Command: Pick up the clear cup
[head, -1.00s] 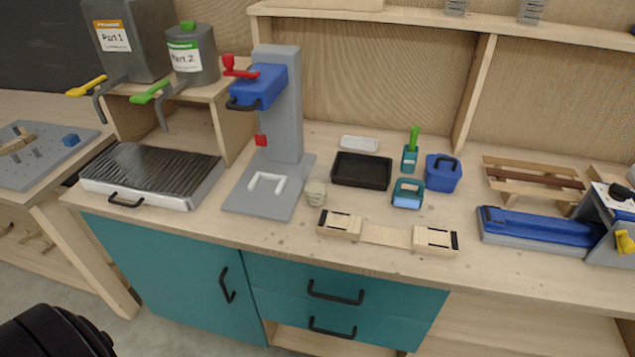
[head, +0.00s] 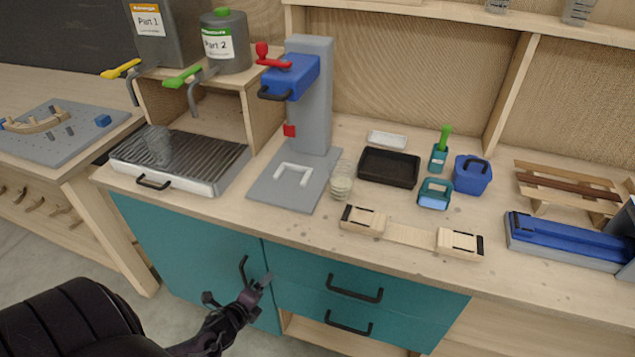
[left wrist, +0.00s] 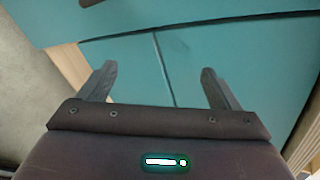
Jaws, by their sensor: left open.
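A clear, see-through cup (head: 158,145) stands on the ribbed grate of a drip tray (head: 200,183) under the two part dispensers. A second clear cup-like container (head: 341,182), with pale contents, stands beside the grey press base. My left gripper (head: 262,283) is low in front of the teal cabinet doors, below the counter edge and well away from both cups. In the left wrist view its two fingers (left wrist: 158,78) are spread with nothing between them, facing the teal cabinet front. My right gripper is not in view.
A grey press with a blue head (head: 290,77) stands right of the drip tray. Dispensers with yellow and green levers (head: 227,43) overhang the grate. The counter edge and black door handle (head: 243,270) are close to my left gripper.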

